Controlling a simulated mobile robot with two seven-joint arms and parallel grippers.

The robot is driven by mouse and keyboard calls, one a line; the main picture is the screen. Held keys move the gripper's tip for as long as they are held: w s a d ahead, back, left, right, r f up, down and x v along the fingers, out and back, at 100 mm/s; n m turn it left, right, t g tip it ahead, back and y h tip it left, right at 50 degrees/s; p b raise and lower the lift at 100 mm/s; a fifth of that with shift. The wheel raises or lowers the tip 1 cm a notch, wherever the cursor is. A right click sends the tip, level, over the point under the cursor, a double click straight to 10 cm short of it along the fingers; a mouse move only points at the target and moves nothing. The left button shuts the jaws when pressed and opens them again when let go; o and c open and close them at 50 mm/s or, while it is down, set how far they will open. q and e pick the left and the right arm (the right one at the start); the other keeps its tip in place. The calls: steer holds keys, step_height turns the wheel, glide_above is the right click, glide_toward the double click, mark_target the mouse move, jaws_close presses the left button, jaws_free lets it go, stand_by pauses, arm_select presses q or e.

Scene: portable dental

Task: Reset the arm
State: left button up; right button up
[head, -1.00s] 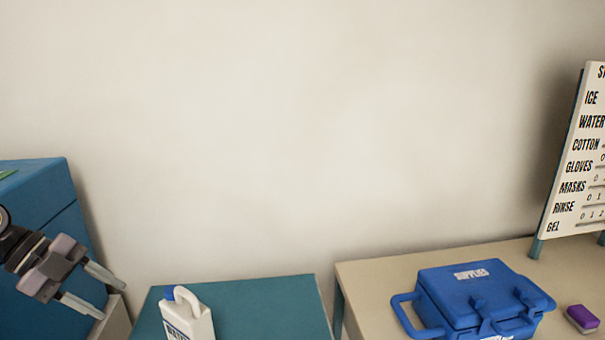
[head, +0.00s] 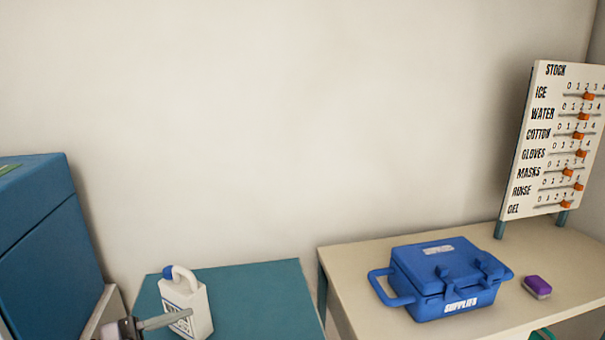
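My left gripper (head: 158,325) shows at the bottom left edge, mostly cut off by the frame. One grey finger is seen, crossing in front of the lower part of a white jug (head: 198,300) with a blue cap. I cannot tell whether the finger touches the jug. The jug stands upright on a teal table (head: 255,295). The rest of the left gripper and its second finger are out of sight. My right gripper is not in view.
A blue cabinet (head: 35,240) stands at the far left. A beige table (head: 350,270) at right holds a blue supplies case (head: 440,275), a purple-topped block (head: 537,286) and a stock board (head: 548,140) with orange sliders. The teal table's right part is clear.

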arm_select(q)
steer(key=s+f+n+y, duration=0.7)
steer(key=s+f+n, duration=0.1)
steer(key=f, duration=0.4)
steer(key=s+f+n+t+y, duration=0.1)
steer(key=s+f+n+y, duration=0.6)
steer(key=f, duration=0.6)
steer(key=s+n, duration=0.2)
steer(key=n, duration=0.1)
steer(key=shift+f+t, duration=0.2)
steer(key=shift+t, duration=0.1)
